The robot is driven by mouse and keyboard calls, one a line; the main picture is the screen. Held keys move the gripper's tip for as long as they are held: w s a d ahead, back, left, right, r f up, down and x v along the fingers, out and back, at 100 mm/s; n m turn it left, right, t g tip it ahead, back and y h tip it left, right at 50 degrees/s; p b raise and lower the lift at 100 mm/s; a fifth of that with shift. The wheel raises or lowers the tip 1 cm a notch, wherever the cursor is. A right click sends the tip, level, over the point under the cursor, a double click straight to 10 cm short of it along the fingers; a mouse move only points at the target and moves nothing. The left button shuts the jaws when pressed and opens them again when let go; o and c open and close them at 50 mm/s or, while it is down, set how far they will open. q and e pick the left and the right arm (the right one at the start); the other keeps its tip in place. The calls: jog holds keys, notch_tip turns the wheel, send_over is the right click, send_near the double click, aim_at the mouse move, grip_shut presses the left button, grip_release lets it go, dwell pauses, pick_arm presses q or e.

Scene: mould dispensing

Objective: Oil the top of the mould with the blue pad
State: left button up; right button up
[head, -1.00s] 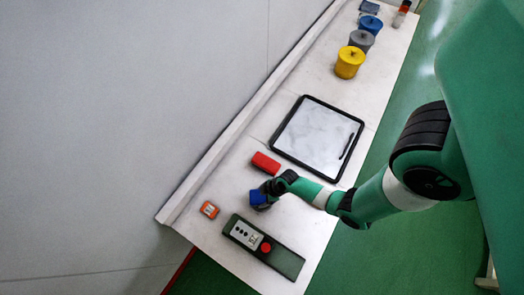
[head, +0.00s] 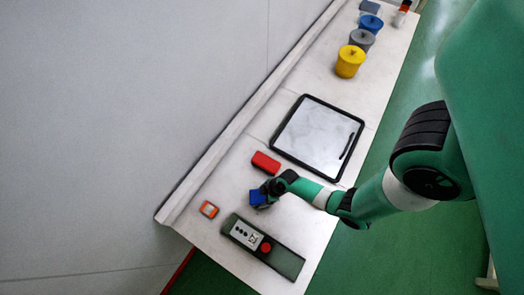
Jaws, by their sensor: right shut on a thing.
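The blue pad (head: 257,197) is at the near part of the long white bench. My right gripper (head: 265,195) is shut on it, and the gripper's dark end hides part of the pad. Whether the pad touches the bench is hard to tell. No thing in view is clearly the mould; a white panel with a black frame (head: 300,103) lies flat on the bench just beyond the gripper, with a thin dark strip near its right side. My left gripper is not in view.
A red block (head: 266,162) lies just beyond the pad. An orange-edged item (head: 209,210) and a green control box (head: 285,261) with a red button are nearer. Yellow (head: 350,64), grey (head: 362,41) and blue (head: 371,25) pots stand far off. A wall borders the bench's left side.

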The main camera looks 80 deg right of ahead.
jog(key=shift+s, duration=0.1)
dwell(0.4)
notch_tip(320, 180, up, 7)
jog(key=p, duration=0.6)
jog(key=shift+p, duration=0.4)
